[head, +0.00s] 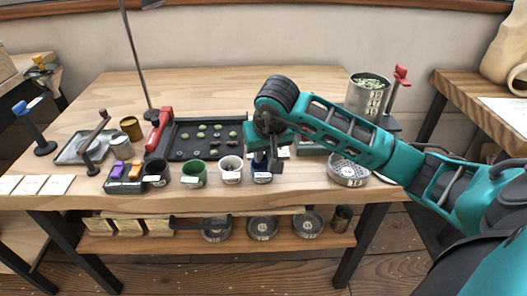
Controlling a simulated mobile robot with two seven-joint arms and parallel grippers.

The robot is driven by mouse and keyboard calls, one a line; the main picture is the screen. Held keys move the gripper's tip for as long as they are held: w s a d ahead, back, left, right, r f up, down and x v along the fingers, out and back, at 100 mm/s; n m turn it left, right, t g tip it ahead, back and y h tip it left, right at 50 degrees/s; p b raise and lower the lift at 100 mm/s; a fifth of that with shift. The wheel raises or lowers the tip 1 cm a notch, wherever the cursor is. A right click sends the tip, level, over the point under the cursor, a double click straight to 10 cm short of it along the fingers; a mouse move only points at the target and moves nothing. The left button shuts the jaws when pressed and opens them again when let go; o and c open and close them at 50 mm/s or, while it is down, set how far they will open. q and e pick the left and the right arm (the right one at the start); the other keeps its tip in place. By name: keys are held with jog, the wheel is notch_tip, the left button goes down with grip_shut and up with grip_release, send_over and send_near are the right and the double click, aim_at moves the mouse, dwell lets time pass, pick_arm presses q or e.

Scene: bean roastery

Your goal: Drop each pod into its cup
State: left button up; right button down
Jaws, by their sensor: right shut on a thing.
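A purple pod (118,168) and an orange pod (136,169) sit in a small dark tray (122,187) at the table's front left. To its right stand a black cup (155,173), a green cup (194,174), a white cup (231,169) and a dark blue cup (262,176), each with a pale label. My right gripper (268,157) points down directly over the blue cup and is shut on a small pod, mostly hidden by the fingers. I cannot tell whether the pod is inside the cup's rim. My left gripper is out of view.
Behind the cups lies a black sorting tray (205,138) with several green beans and a red-handled tool (160,128). A metal canister of beans (368,94) stands back right, a round tin (348,170) front right.

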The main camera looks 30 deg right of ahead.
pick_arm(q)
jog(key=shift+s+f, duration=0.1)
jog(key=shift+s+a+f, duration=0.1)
pick_arm(e)
jog(key=c, duration=1)
grip_release()
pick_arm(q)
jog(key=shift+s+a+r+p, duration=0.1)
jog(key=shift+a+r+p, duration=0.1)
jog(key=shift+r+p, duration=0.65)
pick_arm(e)
jog(key=shift+v, duration=6.5)
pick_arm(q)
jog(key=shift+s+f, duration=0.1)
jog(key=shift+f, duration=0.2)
pick_arm(e)
jog(key=shift+a+f, duration=0.1)
jog(key=shift+a, duration=0.05)
